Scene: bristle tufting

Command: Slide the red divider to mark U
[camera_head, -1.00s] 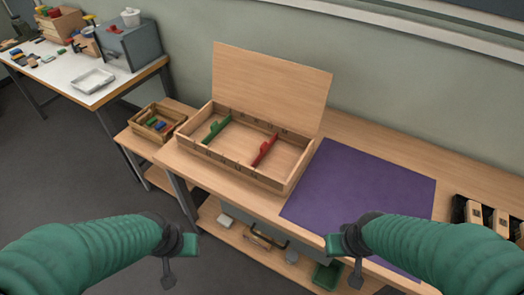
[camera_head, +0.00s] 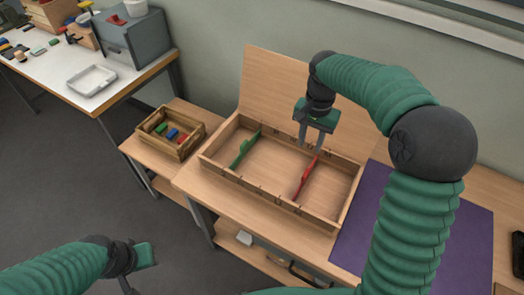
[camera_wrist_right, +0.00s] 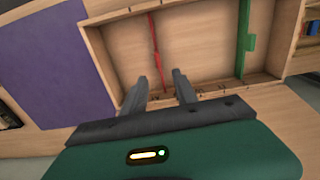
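The red divider (camera_head: 306,178) stands across the open wooden box (camera_head: 233,179), right of its middle. It also shows in the right wrist view (camera_wrist_right: 155,52). A green divider (camera_head: 244,149) stands in the left part of the box and shows in the wrist view (camera_wrist_right: 244,38). My right gripper (camera_head: 315,148) points down above the back end of the red divider, fingers apart and empty. In the wrist view its open fingers (camera_wrist_right: 157,88) show near the red divider's end. My left gripper (camera_head: 138,268) is low at the left; its fingers are not clear. I cannot read mark U.
The raised lid (camera_head: 270,90) stands behind the box. A purple mat (camera_head: 350,240) lies to the right. A small crate of coloured blocks (camera_head: 183,151) sits left of the box. A white table (camera_head: 60,75) with a tray is farther left.

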